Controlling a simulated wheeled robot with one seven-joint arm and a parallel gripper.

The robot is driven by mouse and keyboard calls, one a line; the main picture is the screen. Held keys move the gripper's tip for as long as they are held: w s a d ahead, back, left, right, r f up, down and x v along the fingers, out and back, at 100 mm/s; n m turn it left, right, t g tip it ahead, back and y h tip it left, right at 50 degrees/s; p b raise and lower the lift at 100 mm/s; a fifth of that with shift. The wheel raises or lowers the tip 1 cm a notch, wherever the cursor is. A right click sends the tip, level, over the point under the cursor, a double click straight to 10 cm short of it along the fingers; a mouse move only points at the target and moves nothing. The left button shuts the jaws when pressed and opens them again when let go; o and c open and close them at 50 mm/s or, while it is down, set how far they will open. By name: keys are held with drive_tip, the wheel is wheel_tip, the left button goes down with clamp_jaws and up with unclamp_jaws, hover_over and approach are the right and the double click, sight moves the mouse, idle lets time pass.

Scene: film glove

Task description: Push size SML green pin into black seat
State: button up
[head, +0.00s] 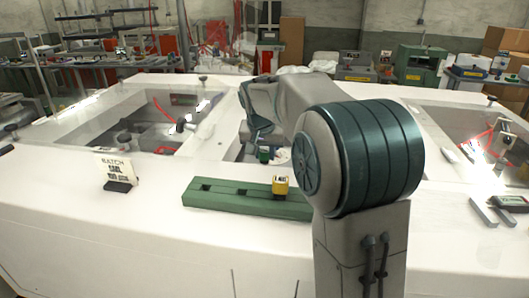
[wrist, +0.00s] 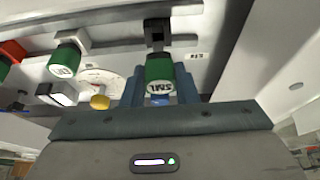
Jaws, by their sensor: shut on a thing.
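In the wrist view my gripper (wrist: 159,80) has its blue fingers shut around a green pin (wrist: 160,70), whose round white end reads "SML" upside down. The black seat (wrist: 157,33), a dark block with a square opening, lies just beyond the pin on the pale surface. The pin appears in line with it; I cannot tell whether they touch. In the head view my arm hides most of the gripper. A small green piece (head: 264,153) shows beside the arm there; I cannot tell whether it is the held pin.
In the wrist view another green-capped piece (wrist: 65,62), a white-ended piece (wrist: 57,94), a yellow knob (wrist: 99,102) and a red piece (wrist: 10,55) lie left. In the head view a green slotted block (head: 235,195) carries a yellow piece (head: 281,185). A batch card (head: 115,170) stands left.

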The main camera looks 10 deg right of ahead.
sight(264, 155)
drive_tip(key=shift+f+b, duration=1.3)
drive_tip(key=shift+f, duration=0.3)
drive_tip(key=o, duration=1.1)
drive_tip(key=shift+c, duration=0.2)
drive_tip(key=shift+r, duration=0.1)
drive_tip(key=v, duration=1.3)
drive_tip(key=shift+s+r, duration=0.2)
drive_tip(key=shift+r, duration=0.1)
